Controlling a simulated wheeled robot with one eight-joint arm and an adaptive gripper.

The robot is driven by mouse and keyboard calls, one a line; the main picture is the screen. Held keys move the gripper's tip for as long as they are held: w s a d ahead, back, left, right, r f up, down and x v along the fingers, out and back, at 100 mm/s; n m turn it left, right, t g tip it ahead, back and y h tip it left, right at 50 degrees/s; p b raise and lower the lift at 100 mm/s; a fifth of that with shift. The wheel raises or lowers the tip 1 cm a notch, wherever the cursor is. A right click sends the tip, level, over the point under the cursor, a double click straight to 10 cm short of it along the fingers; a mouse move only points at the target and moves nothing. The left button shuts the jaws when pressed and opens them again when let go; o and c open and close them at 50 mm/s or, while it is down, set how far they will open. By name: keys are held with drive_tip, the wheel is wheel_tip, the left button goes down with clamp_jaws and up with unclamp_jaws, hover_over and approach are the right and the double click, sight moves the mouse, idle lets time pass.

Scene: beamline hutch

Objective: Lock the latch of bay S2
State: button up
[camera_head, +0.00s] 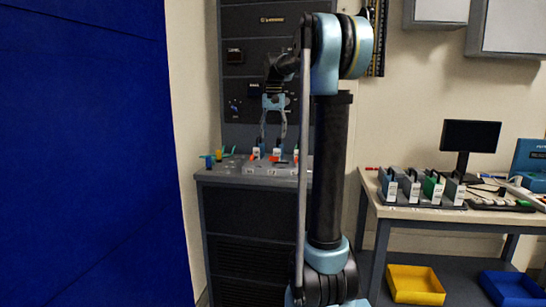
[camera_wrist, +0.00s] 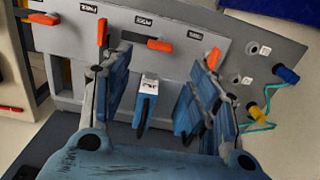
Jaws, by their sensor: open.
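My gripper (camera_head: 273,140) points down over the grey bay panel (camera_head: 235,172) on the dark cabinet, its fingers apart. In the wrist view, my gripper (camera_wrist: 153,80) straddles a blue module with a white top (camera_wrist: 148,86); I see no clear contact. Orange latch levers line the panel: one crosswise (camera_wrist: 159,45) beyond that module, one lengthwise to its left (camera_wrist: 102,32), one lengthwise or slightly slanted to its right (camera_wrist: 213,58), and one crosswise at far left (camera_wrist: 43,19). The bay labels appear upside down and too blurred to tell which is S2. My fingers hide parts of the neighbouring modules.
Blue (camera_wrist: 286,74) and yellow (camera_wrist: 254,109) plugs with green cables stand at the panel's right in the wrist view. A table (camera_head: 400,212) at right holds several modules and a monitor (camera_head: 470,136). A blue partition (camera_head: 85,150) stands at left.

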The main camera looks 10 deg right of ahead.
wheel_tip(320, 180, down, 10)
drive_tip(key=shift+r, duration=0.15)
idle(0.4)
drive_tip(key=c, duration=1.1)
